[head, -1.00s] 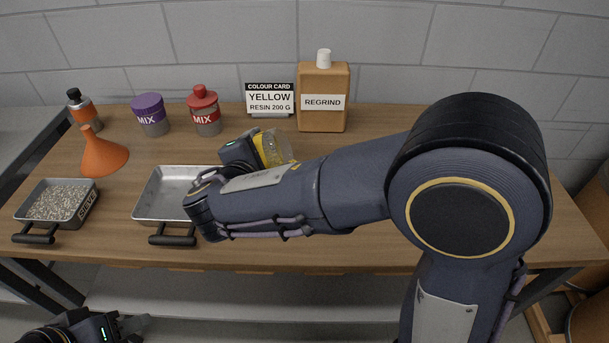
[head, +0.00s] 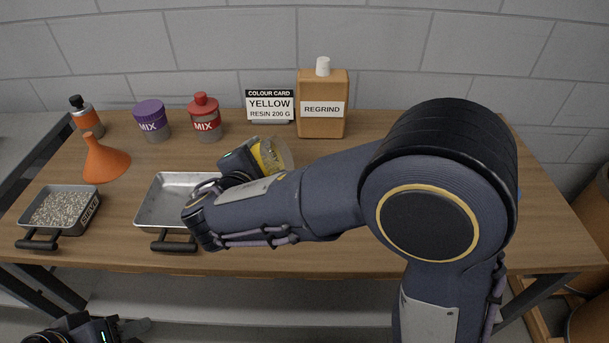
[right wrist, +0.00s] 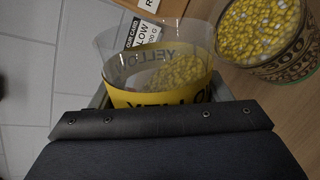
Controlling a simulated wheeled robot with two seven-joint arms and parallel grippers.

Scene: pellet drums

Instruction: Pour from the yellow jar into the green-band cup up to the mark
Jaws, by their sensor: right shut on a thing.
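The yellow jar (head: 268,157) is a clear vessel with a yellow band, held tilted above the table in the head view. In the right wrist view the jar (right wrist: 152,98) shows yellow pellets inside. My right gripper (head: 240,163) is shut on it. Beside the jar, at the upper right of the wrist view, is an open cup (right wrist: 285,72) with yellow and some pale pellets and the marking 200. Its band looks olive there, and I cannot tell its fill mark. My arm hides this cup in the head view. My left gripper (head: 125,326) is low at the left, below the table edge.
Behind stand two MIX jars, purple (head: 151,115) and red (head: 206,122), an orange bottle (head: 84,116), a colour card (head: 270,107) and a REGRIND bottle (head: 322,92).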

